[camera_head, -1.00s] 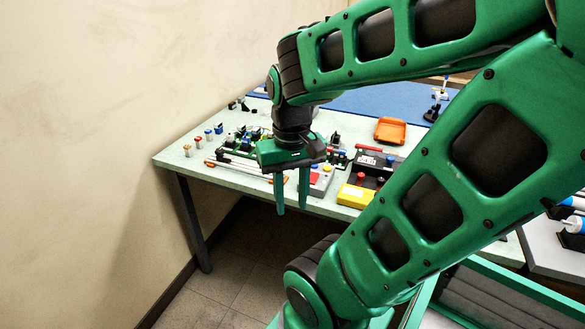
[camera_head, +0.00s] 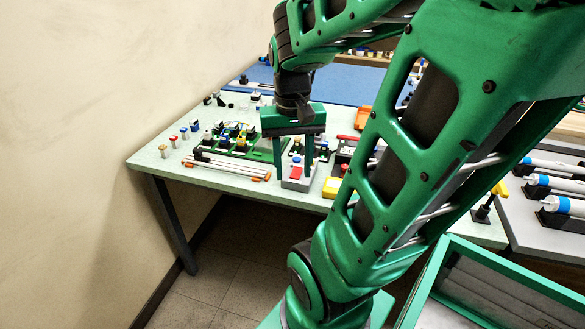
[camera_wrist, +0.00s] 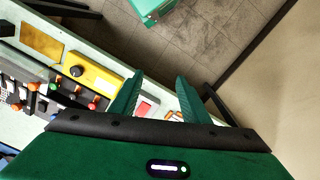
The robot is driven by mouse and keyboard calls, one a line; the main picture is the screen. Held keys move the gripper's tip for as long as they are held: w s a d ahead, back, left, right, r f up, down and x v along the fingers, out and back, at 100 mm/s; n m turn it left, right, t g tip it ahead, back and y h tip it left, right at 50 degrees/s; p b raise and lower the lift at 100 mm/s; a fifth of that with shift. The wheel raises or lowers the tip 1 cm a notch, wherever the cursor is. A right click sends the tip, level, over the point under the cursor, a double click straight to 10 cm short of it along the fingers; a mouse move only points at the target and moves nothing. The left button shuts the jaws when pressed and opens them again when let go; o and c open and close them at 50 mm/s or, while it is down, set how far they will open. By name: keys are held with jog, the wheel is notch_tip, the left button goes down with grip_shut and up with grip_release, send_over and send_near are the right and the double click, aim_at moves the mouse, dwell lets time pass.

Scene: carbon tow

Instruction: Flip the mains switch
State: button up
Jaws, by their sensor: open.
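A pale grey box with a red rocker switch (camera_head: 296,172) stands near the bench's front edge; it looks like the mains switch, though no label is readable. A blue button sits behind the red part. My gripper (camera_head: 294,175) is open and points down, with its two green fingers appearing on either side of the box in the head view. In the wrist view the red switch (camera_wrist: 145,108) shows between the fingers of my gripper (camera_wrist: 160,80), closer to the left one. Nothing is held. I cannot tell whether the fingers touch the box, or the switch's position.
A yellow box (camera_head: 333,187) with a black knob (camera_wrist: 76,71) stands right of the switch box. Left are a green board (camera_head: 235,141) with small parts and rods in orange-ended holders (camera_head: 225,168). A orange tray (camera_head: 362,117) lies behind. The wall is at left.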

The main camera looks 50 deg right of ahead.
aim_at(295, 175)
jog(key=w+d+f+m, duration=0.1)
jog(key=w+d+m, duration=0.4)
jog(key=w+d, duration=0.55)
jog(key=f, duration=0.3)
jog(key=s+d+f, duration=0.1)
jog(key=f, duration=0.6)
jog(key=shift+s+d+f, duration=0.25)
jog(key=shift+s+f, duration=0.1)
